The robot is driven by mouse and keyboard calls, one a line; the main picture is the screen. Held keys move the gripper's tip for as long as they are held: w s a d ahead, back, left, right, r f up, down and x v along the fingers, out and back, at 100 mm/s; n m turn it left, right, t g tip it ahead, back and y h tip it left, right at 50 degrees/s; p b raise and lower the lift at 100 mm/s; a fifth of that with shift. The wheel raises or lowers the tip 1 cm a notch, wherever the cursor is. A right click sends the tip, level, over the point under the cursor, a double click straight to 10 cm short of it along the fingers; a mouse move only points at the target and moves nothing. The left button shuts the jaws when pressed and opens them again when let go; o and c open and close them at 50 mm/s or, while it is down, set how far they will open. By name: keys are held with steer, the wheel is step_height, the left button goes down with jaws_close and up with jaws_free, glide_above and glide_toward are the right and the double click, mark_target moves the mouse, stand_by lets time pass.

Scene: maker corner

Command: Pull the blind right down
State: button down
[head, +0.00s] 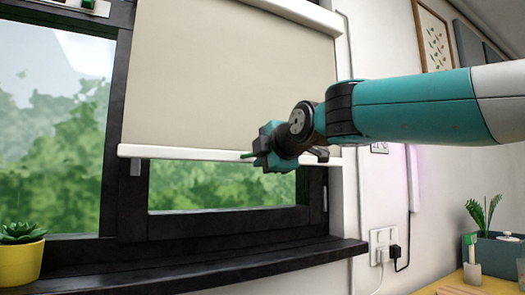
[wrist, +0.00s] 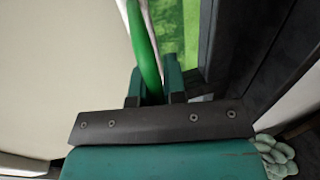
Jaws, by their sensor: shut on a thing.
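The cream roller blind (head: 225,75) covers the upper part of the right-hand window, and its white bottom bar (head: 185,153) hangs above the sill. A strip of glass with greenery shows below the bar. My gripper (head: 262,152) is at the right half of the bar. In the wrist view, its fingers (wrist: 153,82) are shut on a green pull handle (wrist: 143,45), which runs up along the white bar. In the head view only a small green tip of the handle (head: 247,155) shows left of the fingers; the rest is hidden. The blind fabric (wrist: 65,70) fills the left of the wrist view.
The dark window sill (head: 190,268) runs below, with a yellow plant pot (head: 20,264) at its left end. A wall socket with plugs (head: 383,245) is right of the window. A planter box (head: 495,255) stands at the far right.

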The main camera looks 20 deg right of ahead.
step_height(320, 180, down, 20)
steer(key=b, duration=1.3)
steer(key=shift+r, duration=0.25)
steer(key=c, duration=1.6)
jaws_free()
steer(key=shift+a+f, duration=0.1)
steer(key=o, duration=0.4)
steer(key=shift+s+r, duration=0.1)
steer(key=shift+r, duration=0.1)
